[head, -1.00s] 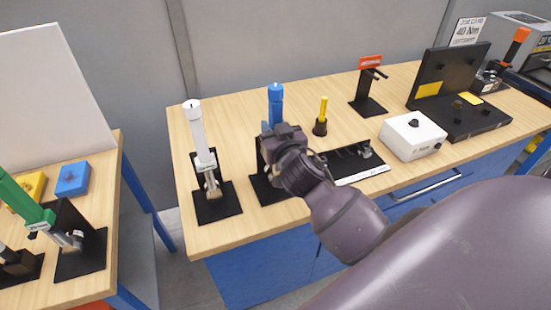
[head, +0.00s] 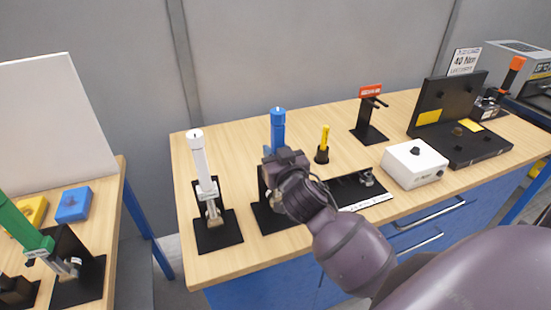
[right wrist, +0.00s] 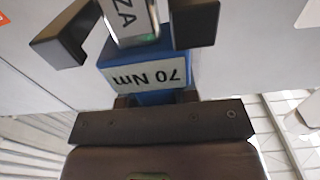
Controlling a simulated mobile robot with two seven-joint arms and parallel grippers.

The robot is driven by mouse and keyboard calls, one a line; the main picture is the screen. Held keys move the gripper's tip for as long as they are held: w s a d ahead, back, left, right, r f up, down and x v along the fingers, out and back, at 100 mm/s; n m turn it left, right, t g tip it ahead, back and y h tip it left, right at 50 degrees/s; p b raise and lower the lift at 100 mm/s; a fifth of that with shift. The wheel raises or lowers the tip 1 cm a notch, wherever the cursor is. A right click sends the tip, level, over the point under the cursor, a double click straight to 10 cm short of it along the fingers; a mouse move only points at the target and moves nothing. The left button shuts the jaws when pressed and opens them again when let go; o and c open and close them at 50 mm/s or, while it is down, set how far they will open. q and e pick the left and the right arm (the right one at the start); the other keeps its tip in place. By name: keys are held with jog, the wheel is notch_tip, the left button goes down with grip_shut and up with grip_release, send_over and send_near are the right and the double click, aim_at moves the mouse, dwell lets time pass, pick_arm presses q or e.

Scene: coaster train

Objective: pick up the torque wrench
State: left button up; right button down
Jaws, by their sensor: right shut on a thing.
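A blue torque wrench (head: 278,125) stands upright in a black stand (head: 268,218) on the wooden bench. My right gripper (head: 272,168) is at the wrench and mostly hidden behind my own wrist in the head view. A white torque wrench (head: 199,158) stands in a similar stand to the left. A green wrench (head: 22,224) leans in a stand on the left bench. My left gripper is not in view.
A yellow-handled tool (head: 324,140) stands close behind my right gripper. Blue (head: 73,204) and yellow blocks lie on the left bench.

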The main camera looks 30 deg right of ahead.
notch_tip(320, 180, up, 2)
jog(key=shift+r, duration=0.2)
jog(key=p+v, duration=0.1)
jog(key=v, duration=1.7)
jog(key=c, duration=1.4)
grip_release()
jog(key=shift+f, duration=0.1)
grip_shut()
